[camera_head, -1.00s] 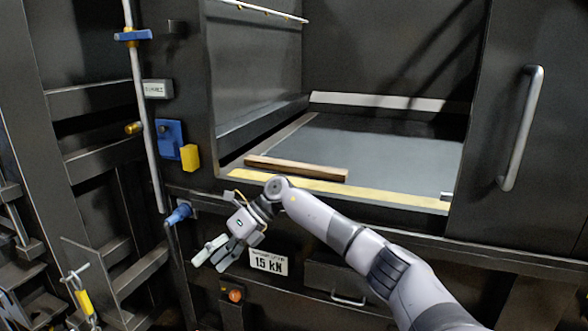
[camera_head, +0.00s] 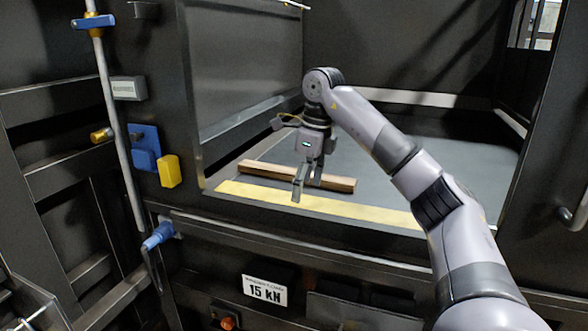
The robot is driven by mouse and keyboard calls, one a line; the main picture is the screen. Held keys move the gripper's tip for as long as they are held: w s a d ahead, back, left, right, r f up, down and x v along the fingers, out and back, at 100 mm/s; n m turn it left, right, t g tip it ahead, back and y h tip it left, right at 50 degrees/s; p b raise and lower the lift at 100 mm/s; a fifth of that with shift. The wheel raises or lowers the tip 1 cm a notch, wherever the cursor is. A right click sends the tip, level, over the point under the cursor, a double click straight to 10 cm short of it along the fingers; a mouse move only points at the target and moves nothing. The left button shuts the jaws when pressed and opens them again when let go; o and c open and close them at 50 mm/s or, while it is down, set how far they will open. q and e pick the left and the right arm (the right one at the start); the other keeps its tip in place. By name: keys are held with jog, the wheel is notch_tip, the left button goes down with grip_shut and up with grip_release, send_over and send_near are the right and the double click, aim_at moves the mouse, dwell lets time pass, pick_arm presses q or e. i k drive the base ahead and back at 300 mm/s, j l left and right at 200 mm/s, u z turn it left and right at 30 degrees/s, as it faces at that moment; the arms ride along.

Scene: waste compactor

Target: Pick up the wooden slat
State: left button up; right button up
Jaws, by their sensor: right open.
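The wooden slat (camera_head: 262,171) is a brown bar lying flat on the grey compactor floor, just behind the yellow strip at the front edge. My right gripper (camera_head: 306,190) points down at the slat's right half, with its fingers apart. One finger shows in front of the slat, and the other is near its right part. The fingers and wrist hide a piece of the slat. I cannot tell whether the fingers touch it. My left gripper is not in view.
The yellow strip (camera_head: 335,207) runs along the chamber's front sill. A dark side wall (camera_head: 243,75) bounds the chamber on the left. A door handle (camera_head: 575,212) stands at the right. The grey floor (camera_head: 440,165) behind the slat is clear.

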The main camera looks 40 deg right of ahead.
aim_at(347, 185)
jog(key=i+l, duration=0.35)
jog(key=l, duration=0.15)
jog(key=i+l, duration=0.7)
jog(key=l, duration=0.25)
